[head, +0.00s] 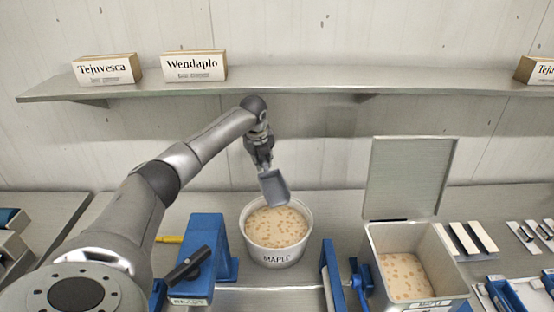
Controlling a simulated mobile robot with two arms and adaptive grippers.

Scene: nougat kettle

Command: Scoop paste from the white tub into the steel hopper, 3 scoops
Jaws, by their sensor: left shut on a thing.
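The white tub (276,256), marked MAPLE, stands on the counter at the middle and holds pale paste with brown bits. My left gripper (264,163) is above the tub and shut on a grey scoop (274,187). The scoop hangs tilted, its lower edge just above the paste at the tub's back rim; I cannot tell whether it touches or holds any paste. The square steel hopper (455,282) stands to the right with its lid (403,178) raised. Similar paste with bits shows inside it. My right gripper is not in view.
A blue stand (206,243) with a dark handle is left of the tub. A blue upright piece (333,275) stands between tub and hopper. A shelf (300,88) with several boxes crosses the wall behind. Pale bars (473,238) lie right of the hopper.

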